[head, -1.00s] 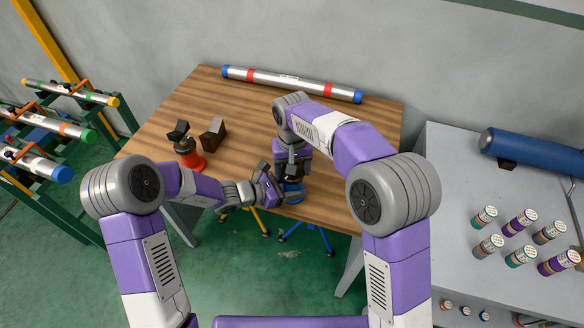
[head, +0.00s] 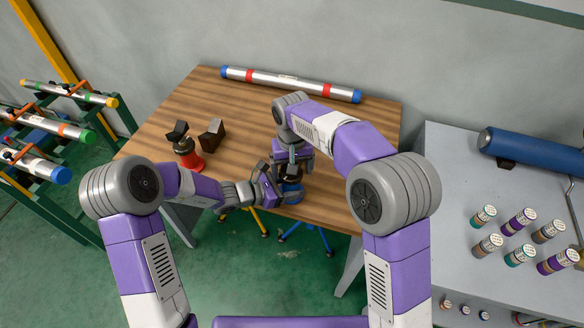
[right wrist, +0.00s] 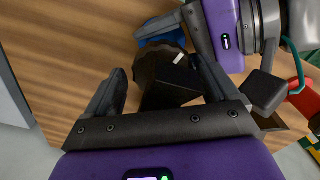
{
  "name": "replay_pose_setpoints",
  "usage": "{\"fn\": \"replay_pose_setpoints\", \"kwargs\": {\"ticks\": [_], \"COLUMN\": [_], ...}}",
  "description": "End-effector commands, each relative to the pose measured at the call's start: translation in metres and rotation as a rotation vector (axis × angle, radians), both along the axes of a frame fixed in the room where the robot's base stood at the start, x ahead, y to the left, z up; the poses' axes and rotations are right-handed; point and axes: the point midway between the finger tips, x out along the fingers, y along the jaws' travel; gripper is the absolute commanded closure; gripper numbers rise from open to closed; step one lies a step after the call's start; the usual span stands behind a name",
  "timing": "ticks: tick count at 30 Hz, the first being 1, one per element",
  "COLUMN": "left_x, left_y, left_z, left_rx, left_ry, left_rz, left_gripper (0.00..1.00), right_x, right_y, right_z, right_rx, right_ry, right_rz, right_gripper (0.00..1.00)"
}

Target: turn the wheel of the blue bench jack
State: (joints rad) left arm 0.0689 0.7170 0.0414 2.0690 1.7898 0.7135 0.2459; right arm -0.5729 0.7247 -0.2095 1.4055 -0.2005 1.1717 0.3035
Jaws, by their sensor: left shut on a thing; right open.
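The blue bench jack (head: 292,195) stands at the table's near edge, largely hidden by my grippers. In the right wrist view its blue base (right wrist: 160,28) shows, with a dark round part and the black top block (right wrist: 170,82) above it. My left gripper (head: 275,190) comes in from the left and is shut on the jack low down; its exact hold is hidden. It also shows at the top right of the wrist view. My right gripper (right wrist: 163,88) is open above the jack, a finger to each side of the dark top. I cannot tell whether they touch it.
A red jack (head: 189,154) and a dark block (head: 212,134) stand to the left on the wooden table (head: 240,100). A silver pipe (head: 290,84) lies along the back edge. A grey bench (head: 450,165) with several small cylinders stands on the right.

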Motion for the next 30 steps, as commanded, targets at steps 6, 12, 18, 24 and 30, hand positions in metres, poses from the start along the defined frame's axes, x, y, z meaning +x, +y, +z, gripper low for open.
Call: {"fn": "replay_pose_setpoints", "kwargs": {"ticks": [6, 12, 18, 24, 30], "left_x": [-0.001, -0.001, -0.001, -0.001, -0.001], "left_y": [-0.002, -0.003, -0.003, -0.003, -0.002], "left_z": [0.001, 0.001, 0.001, 0.0, 0.0], "left_rx": [0.001, 0.001, 0.0, 0.0, -0.001], "left_ry": [-0.002, -0.002, -0.003, -0.002, -0.001], "left_rz": [-0.005, -0.007, -0.007, -0.007, -0.007], "left_gripper": [1.0, 1.0, 1.0, 1.0, 1.0], "right_x": [-0.001, -0.001, -0.001, -0.001, -0.001], "right_y": [0.005, 0.006, 0.005, 0.002, 0.001], "right_z": [0.004, 0.031, 0.061, 0.079, 0.081], "right_rx": [0.007, 0.011, 0.01, 0.006, 0.003], "right_ry": [-0.001, -0.006, -0.004, -0.003, -0.001], "right_rz": [0.006, 0.006, 0.005, 0.003, 0.001], "right_gripper": [0.05, 0.05, 0.05, 0.05, 0.05]}}
